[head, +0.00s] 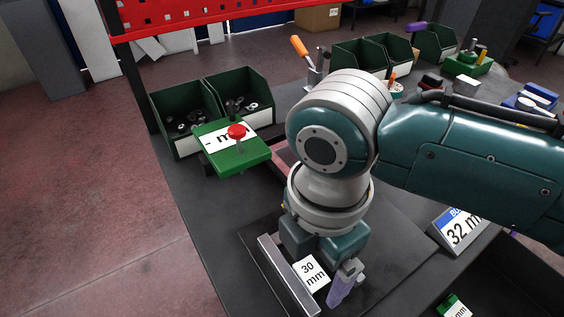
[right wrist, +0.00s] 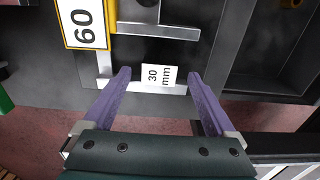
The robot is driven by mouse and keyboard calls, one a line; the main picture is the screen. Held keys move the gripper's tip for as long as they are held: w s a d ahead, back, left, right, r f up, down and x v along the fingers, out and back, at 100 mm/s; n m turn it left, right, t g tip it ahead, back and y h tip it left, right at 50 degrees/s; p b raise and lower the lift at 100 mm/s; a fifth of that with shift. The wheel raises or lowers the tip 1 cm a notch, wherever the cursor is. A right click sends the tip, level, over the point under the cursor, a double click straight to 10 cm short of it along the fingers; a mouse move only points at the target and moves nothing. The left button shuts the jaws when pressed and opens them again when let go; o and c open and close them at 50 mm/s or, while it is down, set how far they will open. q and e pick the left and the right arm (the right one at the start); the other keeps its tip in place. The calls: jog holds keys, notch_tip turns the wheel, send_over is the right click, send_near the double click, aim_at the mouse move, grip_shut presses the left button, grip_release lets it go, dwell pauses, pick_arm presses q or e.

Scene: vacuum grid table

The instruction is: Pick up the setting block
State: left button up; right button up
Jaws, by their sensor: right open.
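A white label reading 30 mm (head: 312,273) lies on a dark surface beside a pale metal bar (head: 285,272) in the head view. The label also shows between my fingertips in the right wrist view (right wrist: 158,76), with a pale metal strip just below it. I cannot tell for sure which part here is the setting block. My right gripper (right wrist: 160,76) is open, its purple fingers on either side of the label, with nothing visibly held. In the head view my right arm and wrist hide part of this spot, and one purple finger shows. My left gripper is not in view.
A yellow-edged 60 label (right wrist: 85,22) stands close by at upper left in the wrist view. A 32 mm block (head: 461,230) is to the right. Green bins (head: 240,88) and a green block with a red knob (head: 236,157) stand toward the back left.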

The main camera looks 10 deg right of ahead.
jog(key=shift+f, duration=0.8)
grip_shut()
